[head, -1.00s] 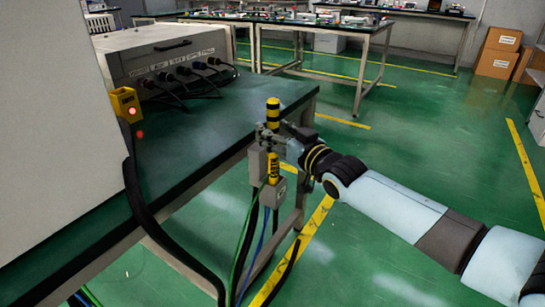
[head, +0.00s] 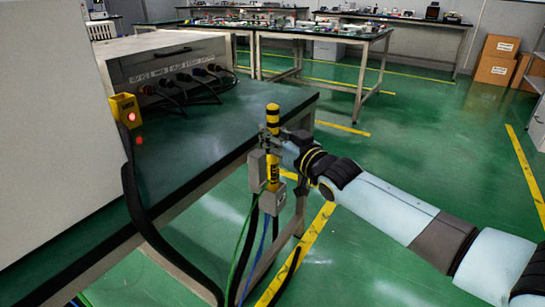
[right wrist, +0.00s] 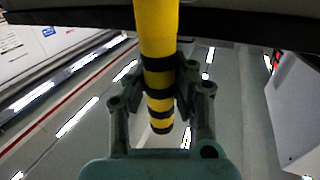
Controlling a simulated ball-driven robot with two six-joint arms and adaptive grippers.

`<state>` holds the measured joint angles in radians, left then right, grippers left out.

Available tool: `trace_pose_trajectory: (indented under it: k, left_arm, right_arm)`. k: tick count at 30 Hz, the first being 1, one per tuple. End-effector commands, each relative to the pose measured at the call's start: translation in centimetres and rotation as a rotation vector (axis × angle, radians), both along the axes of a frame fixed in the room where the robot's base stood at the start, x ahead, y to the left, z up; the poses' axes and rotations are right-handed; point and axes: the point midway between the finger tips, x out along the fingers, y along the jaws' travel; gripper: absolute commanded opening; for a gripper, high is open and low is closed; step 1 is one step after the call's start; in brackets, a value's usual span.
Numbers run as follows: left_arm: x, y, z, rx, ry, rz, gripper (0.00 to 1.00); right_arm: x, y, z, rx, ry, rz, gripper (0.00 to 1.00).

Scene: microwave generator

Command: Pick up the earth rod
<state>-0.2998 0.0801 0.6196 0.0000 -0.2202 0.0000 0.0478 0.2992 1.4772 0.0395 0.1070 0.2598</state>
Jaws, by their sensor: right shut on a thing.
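The earth rod (head: 272,118) is a yellow-and-black striped rod, upright beside the corner of the green-topped table. My right gripper (head: 276,143) is shut around its upper part. The right wrist view shows the rod (right wrist: 155,35) between the two fingers of the gripper (right wrist: 157,90). The rod's lower part meets a grey holder (head: 272,202) at the table's side; I cannot tell whether it is still seated there. My left gripper is not in view.
The green-topped table (head: 205,135) carries a grey unit (head: 165,62) with several plugged cables. A large pale panel (head: 50,120) with a yellow box (head: 124,108) stands at the left. Cables hang below the holder. The floor on the right is open.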

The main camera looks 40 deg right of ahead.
Motion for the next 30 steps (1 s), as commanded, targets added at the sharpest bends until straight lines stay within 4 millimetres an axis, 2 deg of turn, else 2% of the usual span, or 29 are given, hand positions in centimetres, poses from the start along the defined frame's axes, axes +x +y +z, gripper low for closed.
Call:
trace_pose_trajectory:
  k: [16, 20, 24, 30]
  left_arm:
    - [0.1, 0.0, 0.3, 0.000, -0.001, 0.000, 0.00]
    - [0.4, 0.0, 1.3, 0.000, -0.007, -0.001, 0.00]
    - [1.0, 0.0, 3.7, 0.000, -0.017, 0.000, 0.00]
    - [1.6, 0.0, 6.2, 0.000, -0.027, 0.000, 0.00]
  right_arm:
    - [0.0, 0.0, 0.5, 0.000, -0.002, 0.000, 0.00]
    - [0.0, 0.0, 2.8, -0.002, -0.005, 0.001, 0.00]
    - [0.0, 0.0, 6.5, -0.001, -0.006, 0.001, 0.00]
    - [0.0, 0.0, 9.4, 0.000, -0.004, 0.000, 0.00]
